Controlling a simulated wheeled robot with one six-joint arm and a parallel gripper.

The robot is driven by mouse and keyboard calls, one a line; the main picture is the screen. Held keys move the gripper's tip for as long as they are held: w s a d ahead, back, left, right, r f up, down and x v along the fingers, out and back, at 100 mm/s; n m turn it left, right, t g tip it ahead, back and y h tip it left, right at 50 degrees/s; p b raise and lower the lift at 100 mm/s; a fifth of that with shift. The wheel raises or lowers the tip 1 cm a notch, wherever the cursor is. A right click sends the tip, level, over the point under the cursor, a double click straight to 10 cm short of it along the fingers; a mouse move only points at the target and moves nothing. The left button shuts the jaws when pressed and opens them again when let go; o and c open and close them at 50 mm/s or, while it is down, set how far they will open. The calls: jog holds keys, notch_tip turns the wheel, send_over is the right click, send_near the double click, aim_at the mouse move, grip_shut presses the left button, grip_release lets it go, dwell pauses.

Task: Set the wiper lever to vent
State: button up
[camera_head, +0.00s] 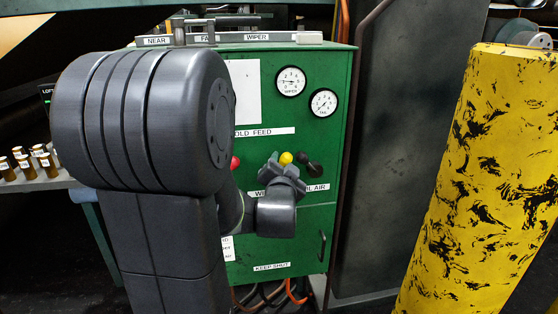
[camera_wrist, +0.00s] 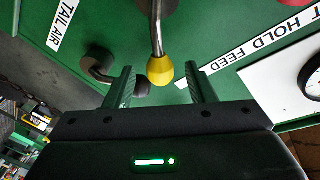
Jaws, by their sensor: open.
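A lever with a yellow knob (camera_wrist: 160,70) stands on the green cabinet front; the knob also shows in the head view (camera_head: 286,158). My gripper (camera_wrist: 162,82) is open, its two fingers on either side of the yellow knob, with visible gaps. In the head view my gripper (camera_head: 284,172) covers the lever's lower part. A label reading HOLD FEED (camera_wrist: 262,50) is partly cut off in the wrist view; its first word shows only a final T. I cannot read a full name for the yellow lever, as my gripper hides part of the lower label.
A black knob (camera_head: 310,167) by the TAIL AIR label (camera_wrist: 63,22) sits close to the right of the yellow one in the head view. A red knob (camera_head: 235,162) is left. Two gauges (camera_head: 291,81) are above. A yellow column (camera_head: 480,180) stands right.

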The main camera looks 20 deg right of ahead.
aim_at(285, 163)
jog(key=shift+x, duration=1.6)
grip_shut()
